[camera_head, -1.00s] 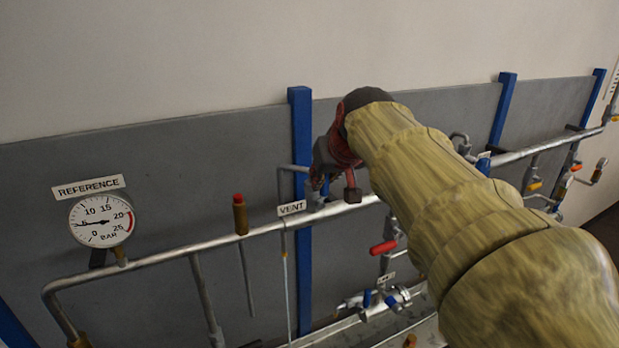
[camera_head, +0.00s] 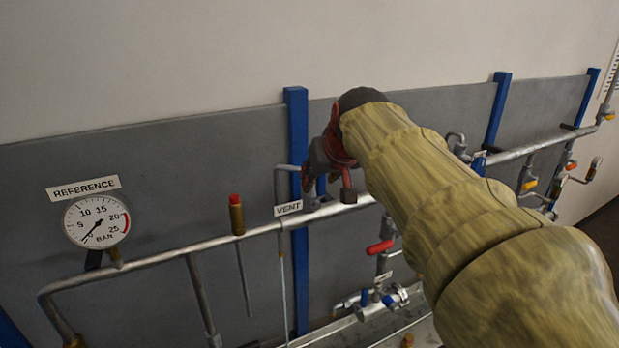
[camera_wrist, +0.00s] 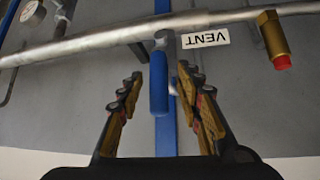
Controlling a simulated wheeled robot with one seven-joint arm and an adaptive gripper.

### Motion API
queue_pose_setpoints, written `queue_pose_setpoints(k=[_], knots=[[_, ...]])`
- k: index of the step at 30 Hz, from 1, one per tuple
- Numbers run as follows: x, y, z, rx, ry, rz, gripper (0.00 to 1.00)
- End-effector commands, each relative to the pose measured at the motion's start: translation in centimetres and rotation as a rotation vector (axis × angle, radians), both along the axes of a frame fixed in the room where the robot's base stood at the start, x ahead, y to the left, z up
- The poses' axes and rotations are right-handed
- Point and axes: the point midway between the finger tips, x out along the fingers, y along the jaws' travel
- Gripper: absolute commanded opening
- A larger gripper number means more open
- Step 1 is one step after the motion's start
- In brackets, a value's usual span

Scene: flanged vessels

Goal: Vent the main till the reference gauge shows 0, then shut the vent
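The reference gauge (camera_head: 98,222) is at the left in the head view; its needle points down-left, at or very near 0. The VENT label (camera_head: 288,208) hangs by the main pipe (camera_head: 180,252). The blue vent handle (camera_wrist: 158,82) stands across the pipe in the wrist view. My gripper (camera_wrist: 160,82) is open, with one finger on each side of the handle and gaps showing. In the head view my gripper (camera_head: 326,168) is at the vent, and it and my arm hide most of the handle.
A brass fitting with a red cap (camera_head: 236,213) stands on the pipe left of the vent. A red-handled valve (camera_head: 380,247) sits lower right, above a tray-like ledge. Blue posts (camera_head: 297,130) and a grey panel stand behind the pipe.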

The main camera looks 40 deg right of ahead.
Motion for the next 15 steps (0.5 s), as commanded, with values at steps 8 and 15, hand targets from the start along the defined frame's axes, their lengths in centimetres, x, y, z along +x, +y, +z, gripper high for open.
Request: queue_pose_setpoints(k=[8,15], knots=[[-2.0,0.9,2.4,-0.003,-0.004,-0.001,0.35],[-5.2,2.4,5.8,-0.002,-0.003,-0.002,0.35]])
